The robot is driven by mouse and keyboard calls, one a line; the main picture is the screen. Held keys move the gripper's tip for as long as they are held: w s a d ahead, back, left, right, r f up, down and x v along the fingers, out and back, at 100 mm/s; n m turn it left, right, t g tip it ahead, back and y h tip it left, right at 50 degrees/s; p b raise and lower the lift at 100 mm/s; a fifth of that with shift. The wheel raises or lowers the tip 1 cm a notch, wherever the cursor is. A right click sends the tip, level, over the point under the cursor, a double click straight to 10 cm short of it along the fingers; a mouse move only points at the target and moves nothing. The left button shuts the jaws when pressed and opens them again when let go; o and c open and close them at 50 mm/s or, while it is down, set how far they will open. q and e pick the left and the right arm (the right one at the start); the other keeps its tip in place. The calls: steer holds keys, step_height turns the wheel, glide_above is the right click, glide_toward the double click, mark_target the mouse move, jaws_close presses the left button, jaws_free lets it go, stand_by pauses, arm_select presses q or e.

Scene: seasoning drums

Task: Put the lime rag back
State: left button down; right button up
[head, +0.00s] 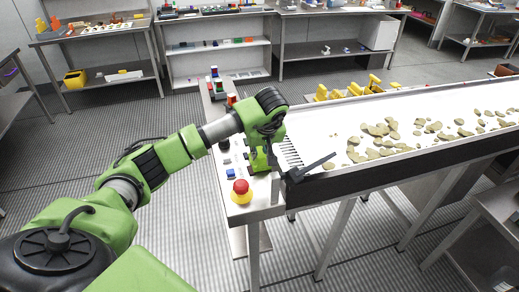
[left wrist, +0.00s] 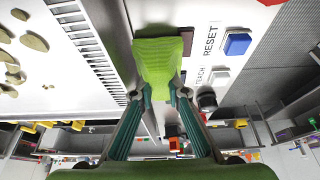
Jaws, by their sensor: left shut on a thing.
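The lime rag (left wrist: 158,58) is in the left wrist view, pinched between the two fingers of my left gripper (left wrist: 162,90). It hangs out past the fingertips, over the light panel beside the conveyor's slotted end. In the head view my left gripper (head: 264,142) points down over the control stand at the conveyor's near left end. The rag (head: 258,161) shows there as a bright green patch below the gripper. I cannot tell whether the rag touches the panel. My right gripper is not in view.
The control stand carries a red emergency button (head: 241,187) on a yellow base and a blue RESET button (left wrist: 237,44). The white conveyor (head: 350,118) bears many flat brownish pieces. A dark bar (head: 312,168) juts out at its near end. Shelves stand behind; open floor lies left.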

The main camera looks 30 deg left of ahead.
arm_select(q)
steer(key=shift+f, duration=0.1)
steer(key=shift+f, duration=0.15)
steer(key=c, duration=2.2)
jaws_free()
steer(key=shift+c, duration=0.2)
steer(key=shift+r, duration=0.35)
steer(key=shift+d+r+b, duration=0.1)
steer(key=shift+r+b, duration=0.2)
steer(key=shift+b, duration=0.05)
steer(key=b+v, duration=0.3)
steer(key=v, duration=0.8)
steer(key=shift+s, duration=0.2)
